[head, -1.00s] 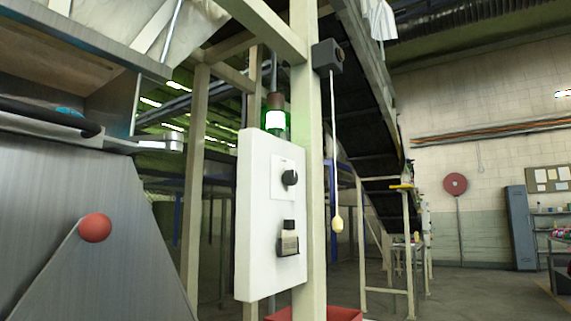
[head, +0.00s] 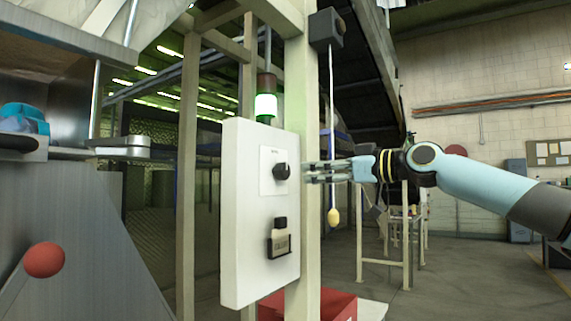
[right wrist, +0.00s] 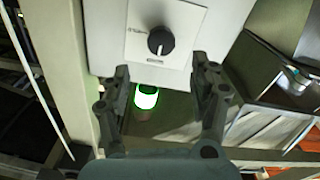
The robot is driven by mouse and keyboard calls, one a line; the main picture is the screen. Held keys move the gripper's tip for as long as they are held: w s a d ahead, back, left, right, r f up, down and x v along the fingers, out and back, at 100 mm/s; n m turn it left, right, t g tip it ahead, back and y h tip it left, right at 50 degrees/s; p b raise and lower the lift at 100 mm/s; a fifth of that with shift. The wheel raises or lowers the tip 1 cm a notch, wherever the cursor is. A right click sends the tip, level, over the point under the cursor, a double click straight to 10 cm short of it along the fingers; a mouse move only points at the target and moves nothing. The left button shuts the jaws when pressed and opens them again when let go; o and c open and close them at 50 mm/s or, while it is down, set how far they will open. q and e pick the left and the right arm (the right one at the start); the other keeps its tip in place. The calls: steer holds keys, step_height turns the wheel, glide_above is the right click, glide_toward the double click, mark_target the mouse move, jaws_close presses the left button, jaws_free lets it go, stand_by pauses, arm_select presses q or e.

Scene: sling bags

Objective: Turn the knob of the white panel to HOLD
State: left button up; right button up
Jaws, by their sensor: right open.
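The white panel (head: 240,205) is fixed to a cream post in the head view. Its black knob (head: 281,171) sits on a pale label plate in the upper part; the knob also shows in the right wrist view (right wrist: 160,41), with a pale pointer mark. The lettering is too small to read. My right gripper (head: 306,172) comes in from the right, its fingertips close to the knob. In the right wrist view the gripper (right wrist: 162,72) is open and empty, with the knob ahead between the fingers and apart from them. My left gripper is not in view.
A dark boxed device (head: 280,240) sits lower on the panel. A green lamp (head: 265,106) glows behind its top. A pull cord with a yellow end (head: 333,217) hangs right of the post. A red bin (head: 330,303) stands below. A red ball handle (head: 44,260) is at left.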

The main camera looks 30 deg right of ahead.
mark_target(286, 170)
steer(key=p+x, duration=0.3)
steer(key=x, duration=0.5)
steer(key=shift+w+a+r, duration=0.15)
steer(key=shift+w, duration=0.05)
steer(key=shift+w+a, duration=0.2)
steer(key=shift+w, duration=0.2)
steer(key=c, duration=1.2)
